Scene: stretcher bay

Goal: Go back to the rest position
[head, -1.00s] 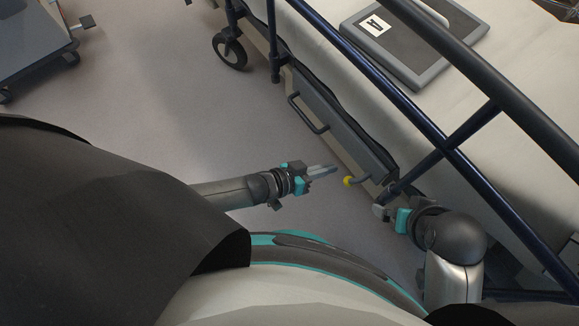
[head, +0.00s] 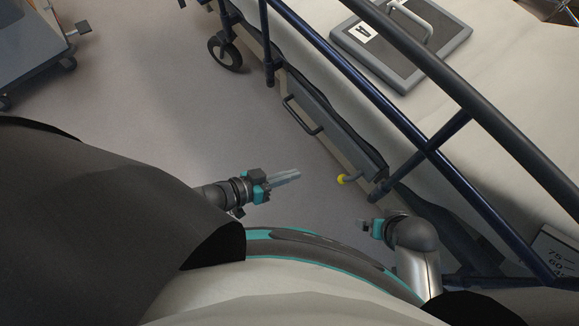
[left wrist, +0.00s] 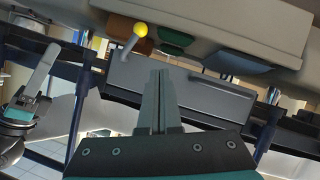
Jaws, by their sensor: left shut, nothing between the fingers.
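My left gripper (head: 286,178) is in the middle of the head view, over bare floor, with its fingers together and empty. Its shut fingers also show in the left wrist view (left wrist: 158,95). It is apart from the stretcher and left of the yellow-knobbed lever (head: 343,179). My right gripper (head: 366,224) is at the lower right, close to the stretcher's side. Its fingers are too small and partly turned away to tell whether they are open or shut. I see nothing held in it.
The stretcher (head: 437,143) with dark blue side rails (head: 350,85) fills the right side. A dark board with a handle (head: 400,50) lies on it. A wheeled cart (head: 35,50) stands at the upper left. The floor (head: 150,110) between is clear.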

